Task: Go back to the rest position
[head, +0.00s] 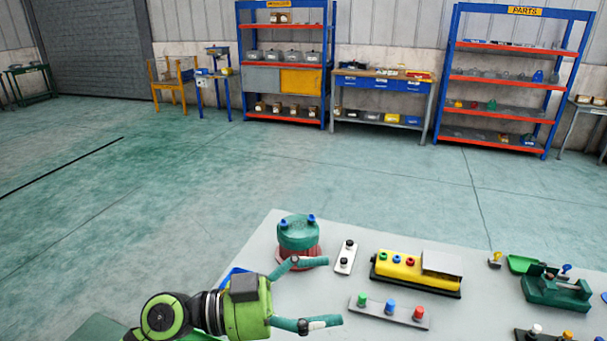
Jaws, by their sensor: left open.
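My left gripper (318,292) reaches in from the lower left, over the left part of the grey table (318,246). Its two teal fingers are spread wide apart and nothing is between them. A round green part with blue knobs on a reddish base (298,236) stands just behind the upper finger. I cannot tell whether the finger touches the base. My right gripper does not show.
On the table are a white plate with black knobs (346,257), a yellow block with coloured buttons (402,268), a grey strip with coloured knobs (389,311) and a green vise-like fixture (556,290). Shelves (515,78) and a workbench (382,86) stand far back. The floor between is clear.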

